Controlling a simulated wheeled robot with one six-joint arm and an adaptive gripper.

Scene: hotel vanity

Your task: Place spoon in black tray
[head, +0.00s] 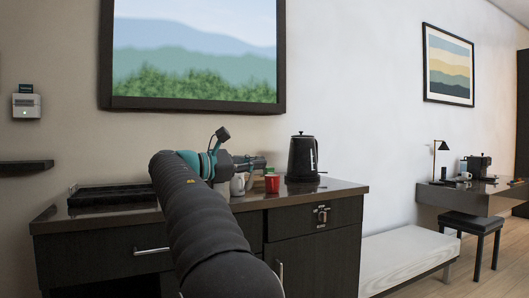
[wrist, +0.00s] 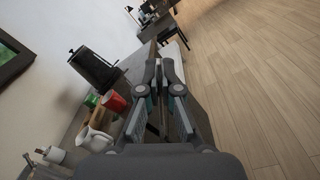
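The black tray (head: 78,200) lies on the left part of the dark vanity top in the head view, left of my arm. My gripper (head: 262,163) is above the vanity top, near a white jug and a red cup. I cannot make out the spoon in either view. My arm hides part of the vanity top.
A black kettle (head: 303,158) stands right of the red cup (head: 272,183) and the white jug (head: 238,184). The vanity top (head: 340,187) has a little free room at its right end. A white bench (head: 405,258) stands right of the vanity. A framed picture (head: 195,52) hangs above.

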